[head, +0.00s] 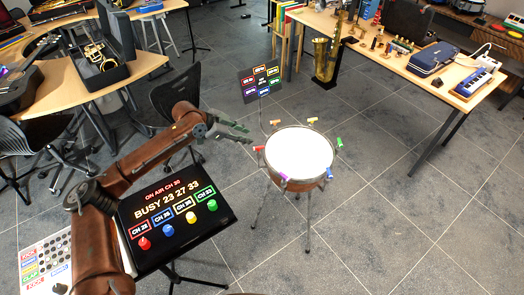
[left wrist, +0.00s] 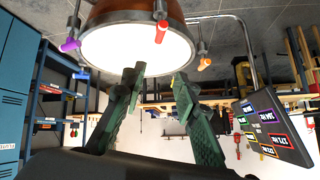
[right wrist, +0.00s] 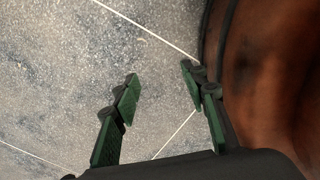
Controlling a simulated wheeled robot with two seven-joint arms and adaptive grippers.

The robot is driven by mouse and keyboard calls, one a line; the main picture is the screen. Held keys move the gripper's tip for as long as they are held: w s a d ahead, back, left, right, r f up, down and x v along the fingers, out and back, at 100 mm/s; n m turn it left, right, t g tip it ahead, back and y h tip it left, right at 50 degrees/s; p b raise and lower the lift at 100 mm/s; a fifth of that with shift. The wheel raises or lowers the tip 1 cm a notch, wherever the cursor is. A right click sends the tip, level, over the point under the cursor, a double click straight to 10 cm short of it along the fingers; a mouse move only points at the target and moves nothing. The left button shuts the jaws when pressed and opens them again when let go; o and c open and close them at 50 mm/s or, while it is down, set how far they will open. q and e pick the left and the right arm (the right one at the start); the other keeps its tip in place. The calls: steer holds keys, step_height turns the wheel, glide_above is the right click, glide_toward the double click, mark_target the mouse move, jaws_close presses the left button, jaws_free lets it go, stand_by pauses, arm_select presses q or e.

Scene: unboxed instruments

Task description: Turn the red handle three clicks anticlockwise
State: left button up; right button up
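A round drum (head: 297,155) with a white head stands on thin legs near the middle of the head view. Coloured handles sit around its rim. The red handle (head: 258,148) is on its left side; in the left wrist view the red handle (left wrist: 161,31) sits at the drum's near edge. My left gripper (head: 247,134) is open and empty, just left of the drum and near the red handle, apart from it. Its spread fingers also show in the left wrist view (left wrist: 160,95). My right gripper (right wrist: 160,85) is open and empty, above the floor.
Other handles on the rim include a purple one (head: 285,177) and a green one (head: 339,141). A black display panel (head: 175,265) with coloured knobs stands below my left arm. A small sign (head: 246,90) stands behind the drum.

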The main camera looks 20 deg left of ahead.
arm_select(q)
steer(key=b, duration=0.2)
glide_toward(259, 147)
steer(key=w+f, duration=0.2)
arm_select(e)
step_height(259, 147, down, 4)
steer(key=s, duration=0.2)
arm_select(q)
steer(key=x, duration=0.2)
steer(key=b+x, duration=0.1)
steer(key=x, duration=0.1)
steer(key=b+x, duration=0.1)
steer(key=x, duration=0.2)
steer(key=shift+s+d, duration=0.4)
steer(key=shift+s, duration=0.05)
steer(key=shift+w+d+f+b, duration=0.3)
steer(key=shift+d, duration=0.05)
arm_select(e)
steer(key=w, duration=0.6)
steer(key=shift+w+a+r, duration=0.35)
steer(key=shift+w+r, duration=0.05)
steer(key=shift+r, duration=0.05)
arm_select(q)
steer(key=shift+c, duration=0.3)
jaws_close()
